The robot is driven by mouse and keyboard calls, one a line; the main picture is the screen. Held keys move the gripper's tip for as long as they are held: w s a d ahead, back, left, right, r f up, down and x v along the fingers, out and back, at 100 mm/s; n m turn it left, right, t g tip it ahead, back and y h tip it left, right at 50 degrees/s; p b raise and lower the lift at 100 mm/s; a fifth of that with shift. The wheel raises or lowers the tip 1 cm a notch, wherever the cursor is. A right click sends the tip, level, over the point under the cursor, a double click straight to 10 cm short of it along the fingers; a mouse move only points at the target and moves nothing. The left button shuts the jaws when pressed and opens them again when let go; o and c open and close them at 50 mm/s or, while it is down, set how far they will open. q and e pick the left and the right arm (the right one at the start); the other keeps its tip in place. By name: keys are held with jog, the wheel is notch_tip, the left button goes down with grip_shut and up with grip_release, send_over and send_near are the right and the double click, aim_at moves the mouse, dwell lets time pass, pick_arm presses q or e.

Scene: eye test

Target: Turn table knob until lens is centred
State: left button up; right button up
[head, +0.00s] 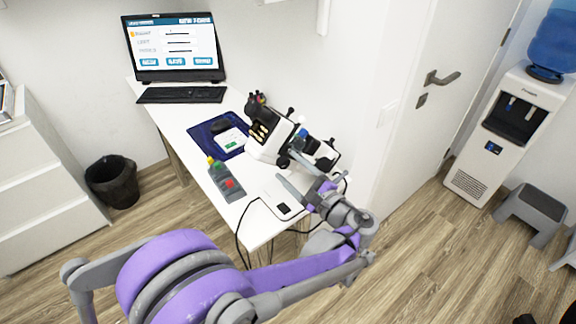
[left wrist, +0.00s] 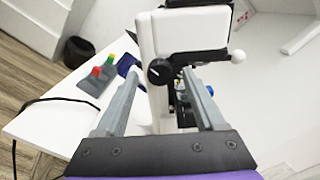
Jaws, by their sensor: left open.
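A white and black lens-measuring device (head: 268,137) stands on the white table (head: 258,222). In the left wrist view, a round black knob (left wrist: 158,71) with a white mark sits on the side of its white body (left wrist: 152,38). I cannot tell for sure that this is the table knob. My left gripper (head: 285,165) is open at the device's near side. In the left wrist view its fingertips (left wrist: 161,75) stand either side of the knob, with gaps visible. The lens cannot be made out. My right gripper is not in view.
A black cable (head: 240,232) hangs over the near edge. A door (head: 415,130) and water dispenser (head: 507,115) stand right.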

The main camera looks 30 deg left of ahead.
pick_arm(q)
jog(key=shift+w+a, duration=0.25)
jog(key=shift+a, duration=0.4)
grip_shut()
